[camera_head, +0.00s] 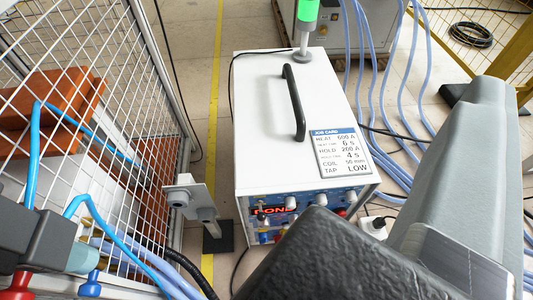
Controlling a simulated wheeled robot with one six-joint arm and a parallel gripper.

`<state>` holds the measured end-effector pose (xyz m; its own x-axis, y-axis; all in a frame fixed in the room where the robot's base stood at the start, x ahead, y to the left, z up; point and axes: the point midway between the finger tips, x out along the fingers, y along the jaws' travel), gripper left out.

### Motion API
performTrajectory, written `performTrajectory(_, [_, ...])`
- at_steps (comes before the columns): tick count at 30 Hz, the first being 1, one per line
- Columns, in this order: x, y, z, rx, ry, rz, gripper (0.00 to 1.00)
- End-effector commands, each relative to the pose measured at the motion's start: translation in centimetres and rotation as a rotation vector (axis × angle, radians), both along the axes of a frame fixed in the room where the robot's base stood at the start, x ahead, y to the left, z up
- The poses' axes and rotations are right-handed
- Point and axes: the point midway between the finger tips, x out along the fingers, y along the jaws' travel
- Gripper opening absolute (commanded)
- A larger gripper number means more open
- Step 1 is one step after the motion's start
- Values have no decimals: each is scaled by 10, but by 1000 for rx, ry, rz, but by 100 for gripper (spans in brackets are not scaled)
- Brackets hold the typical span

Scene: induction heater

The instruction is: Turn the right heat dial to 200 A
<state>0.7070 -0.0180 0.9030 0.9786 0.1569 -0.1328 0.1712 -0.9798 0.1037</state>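The white induction heater (262,130) stands in the middle, seen steeply from above. Its blue front panel (262,212) is strongly foreshortened. A red display (272,211) is partly readable, with letters like "DON". One pale knob (291,202) sits right of the display and another (351,197) sits near the panel's right end. I cannot tell which is the right heat dial, and no scale or pointer is readable. Dark and grey parts of mine, including what seems to be my gripper (335,262), cover the panel's lower right. They are apart from the knobs in the picture; the fingertips are not clear.
A job card (343,152) on the heater's top reads HEAT 600 A, HOLD 200 A, TAP LOW. A black handle (294,103) and a lit green beacon (307,14) rise from it. A mesh fence (115,110) stands left; blue hoses (385,80) run along the right.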

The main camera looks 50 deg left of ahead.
Motion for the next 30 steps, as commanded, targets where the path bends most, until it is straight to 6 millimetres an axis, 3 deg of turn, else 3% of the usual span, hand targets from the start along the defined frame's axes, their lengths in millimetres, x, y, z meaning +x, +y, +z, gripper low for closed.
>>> performTrajectory(1, [9, 0, -17, 5, 13, 14, 54])
performTrajectory(6, [33, 1, -65, 27, 38, 70, 54])
performTrajectory(15, [62, 6, -155, 91, 90, 175, 54])
performTrajectory(23, [72, 12, -237, 173, 142, 272, 54])
performTrajectory(30, [69, 18, -312, 273, 195, 358, 54])
